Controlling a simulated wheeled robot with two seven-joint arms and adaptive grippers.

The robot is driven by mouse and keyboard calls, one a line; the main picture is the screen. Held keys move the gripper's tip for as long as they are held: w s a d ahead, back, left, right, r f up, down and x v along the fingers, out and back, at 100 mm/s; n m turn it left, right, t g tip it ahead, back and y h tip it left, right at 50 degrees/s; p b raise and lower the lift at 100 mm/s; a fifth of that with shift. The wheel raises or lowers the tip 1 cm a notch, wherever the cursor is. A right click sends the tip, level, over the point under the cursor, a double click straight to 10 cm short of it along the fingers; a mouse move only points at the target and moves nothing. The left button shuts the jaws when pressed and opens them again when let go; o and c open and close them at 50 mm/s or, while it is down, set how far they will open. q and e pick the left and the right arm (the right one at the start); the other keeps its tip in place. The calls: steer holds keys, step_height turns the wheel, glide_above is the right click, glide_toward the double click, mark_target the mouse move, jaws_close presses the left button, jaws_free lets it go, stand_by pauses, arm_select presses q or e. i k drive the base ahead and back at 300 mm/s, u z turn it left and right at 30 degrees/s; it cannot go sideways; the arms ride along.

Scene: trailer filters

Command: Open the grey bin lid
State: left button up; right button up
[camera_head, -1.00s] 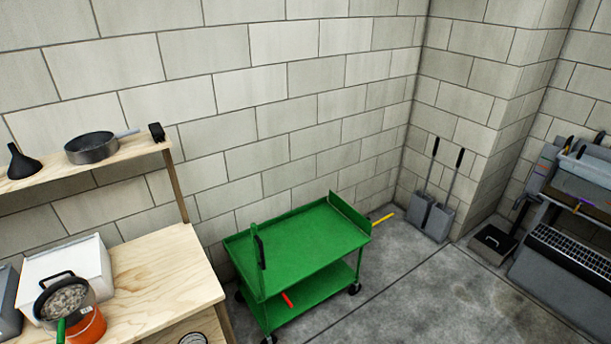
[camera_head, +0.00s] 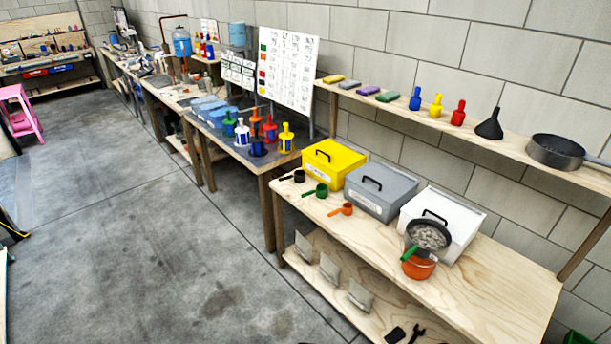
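The grey bin (camera_head: 381,194) stands on the wooden workbench, between a yellow bin and a white bin. Its flat grey lid (camera_head: 385,181) is closed and has a black arched handle (camera_head: 372,182) on top. A pale label with writing too small to read is on its front. Neither of my grippers shows in the head view, so I cannot see their state.
The yellow bin (camera_head: 333,161) is left of the grey one, the white bin (camera_head: 455,219) right. An orange pot (camera_head: 418,266) with a strainer stands before the white bin. Green (camera_head: 317,190) and orange (camera_head: 342,209) scoops lie in front. The floor (camera_head: 150,240) at left is clear.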

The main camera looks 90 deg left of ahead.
mark_target(384, 181)
steer(key=u, duration=2.5)
